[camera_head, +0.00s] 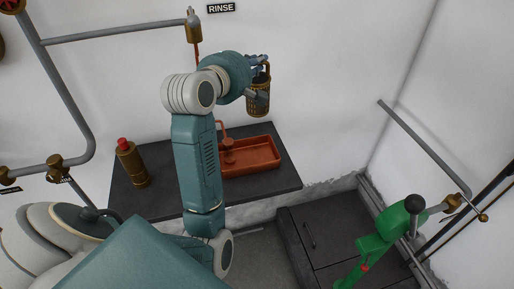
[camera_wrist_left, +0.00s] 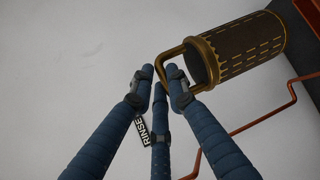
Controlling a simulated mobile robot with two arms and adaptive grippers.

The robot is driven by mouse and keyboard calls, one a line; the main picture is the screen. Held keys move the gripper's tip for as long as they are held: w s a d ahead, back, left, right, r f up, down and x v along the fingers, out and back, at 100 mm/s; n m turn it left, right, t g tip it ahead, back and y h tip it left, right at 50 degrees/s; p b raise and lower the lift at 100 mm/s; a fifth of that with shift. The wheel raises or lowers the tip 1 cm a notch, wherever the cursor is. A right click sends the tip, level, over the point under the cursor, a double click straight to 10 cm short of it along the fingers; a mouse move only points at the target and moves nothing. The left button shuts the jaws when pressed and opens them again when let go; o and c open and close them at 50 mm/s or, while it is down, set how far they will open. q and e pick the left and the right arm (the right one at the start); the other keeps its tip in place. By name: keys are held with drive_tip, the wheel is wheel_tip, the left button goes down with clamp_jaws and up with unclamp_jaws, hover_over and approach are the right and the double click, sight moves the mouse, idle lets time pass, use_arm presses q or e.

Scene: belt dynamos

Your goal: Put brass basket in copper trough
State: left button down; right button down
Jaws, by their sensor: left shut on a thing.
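The brass basket (camera_head: 258,100) is a perforated cylinder with a handle. My left gripper (camera_head: 257,64) is shut on its handle and holds it in the air, above and a little right of the copper trough (camera_head: 270,156). In the left wrist view the basket (camera_wrist_left: 246,45) hangs from the handle between the blue fingers of my gripper (camera_wrist_left: 164,80). The copper trough is a shallow orange-brown tray on the dark counter, partly hidden behind my left arm. My right gripper is not in view.
A brass bottle with a red cap (camera_head: 132,163) stands on the left of the dark counter (camera_head: 284,181). A copper tap (camera_head: 227,143) rises at the trough's back left. A green device (camera_head: 379,235) stands at the lower right. Grey pipes run along the walls.

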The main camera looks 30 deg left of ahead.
use_arm(q)
wheel_tip(320, 180, down, 14)
drive_tip(key=shift+f, duration=2.75)
drive_tip(key=c, duration=1.9)
unclamp_jaws()
drive_tip(key=shift+f, duration=0.1)
drive_tip(key=shift+o, duration=1.1)
drive_tip(key=b, duration=0.2)
approach(253, 111)
wheel_tip(253, 111, down, 5)
drive_tip(key=shift+s+d, duration=0.1)
drive_tip(key=shift+s, duration=0.1)
